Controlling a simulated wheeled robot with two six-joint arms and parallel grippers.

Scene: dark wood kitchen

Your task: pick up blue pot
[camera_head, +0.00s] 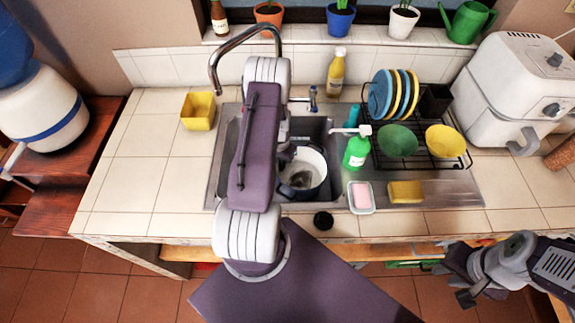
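A pot (303,172) with a pale inside and dark blue outside sits in the sink, partly covered by my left arm. A small blue plant pot (340,22) holding a green plant stands on the window sill at the back. My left arm reaches over the sink. Its gripper (285,138) is mostly hidden behind the arm, close to the sink pot; its fingers and any contact cannot be made out. My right gripper (452,283) is low at the right, in front of the counter, with its fingers apart and empty.
A green soap bottle (356,152), a soap dish (361,198) and a yellow sponge (405,191) are right of the sink pot. A dish rack (440,161) and a white air fryer (515,88) stand further right. The faucet (222,62) arches behind. The left counter is mostly clear.

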